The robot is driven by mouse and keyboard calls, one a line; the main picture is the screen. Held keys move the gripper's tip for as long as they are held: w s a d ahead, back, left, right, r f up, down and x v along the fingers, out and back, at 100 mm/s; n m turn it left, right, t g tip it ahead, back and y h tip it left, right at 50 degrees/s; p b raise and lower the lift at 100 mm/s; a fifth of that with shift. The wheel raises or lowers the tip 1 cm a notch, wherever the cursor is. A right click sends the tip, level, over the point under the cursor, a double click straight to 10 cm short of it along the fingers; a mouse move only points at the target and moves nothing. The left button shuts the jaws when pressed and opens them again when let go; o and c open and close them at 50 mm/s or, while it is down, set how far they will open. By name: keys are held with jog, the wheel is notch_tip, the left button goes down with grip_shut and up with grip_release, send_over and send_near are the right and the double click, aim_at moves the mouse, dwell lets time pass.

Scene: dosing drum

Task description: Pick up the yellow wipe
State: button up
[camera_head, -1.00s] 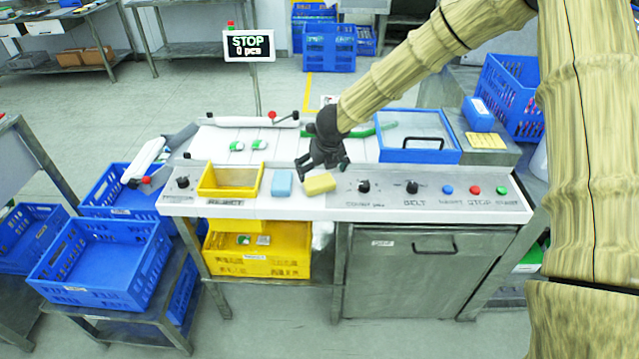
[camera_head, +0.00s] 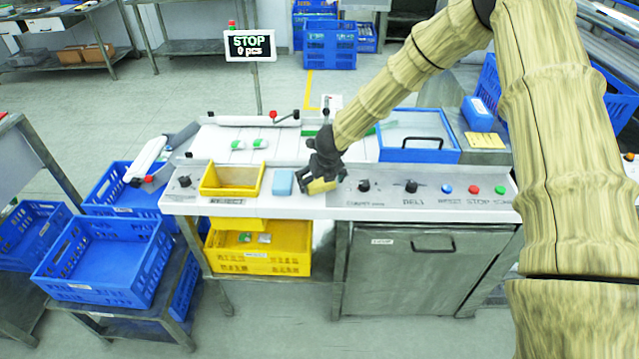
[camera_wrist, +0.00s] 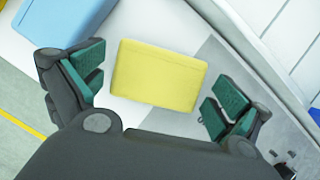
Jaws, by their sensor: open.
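The yellow wipe (camera_wrist: 158,76) lies on the white front ledge of the machine. In the wrist view it sits between the two open green-padded fingers of my gripper (camera_wrist: 158,92), with a gap showing on each side. In the head view the yellow wipe (camera_head: 321,185) is partly hidden by my gripper (camera_head: 322,184), which is down over it. A blue wipe (camera_head: 283,182) lies just to the left of the yellow one; it also shows at the upper left in the wrist view (camera_wrist: 68,22).
A yellow reject tray (camera_head: 231,192) stands left of the blue wipe. Black knobs (camera_head: 364,186) and coloured buttons line the panel to the right. A blue-framed lid (camera_head: 418,152) with a handle lies behind them. A sign (camera_head: 250,47) reads STOP, 0 pcs.

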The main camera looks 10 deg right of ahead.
aim_at(320, 181)
jog(key=c, duration=0.7)
notch_tip(320, 181, up, 18)
jog(key=shift+b, duration=0.8)
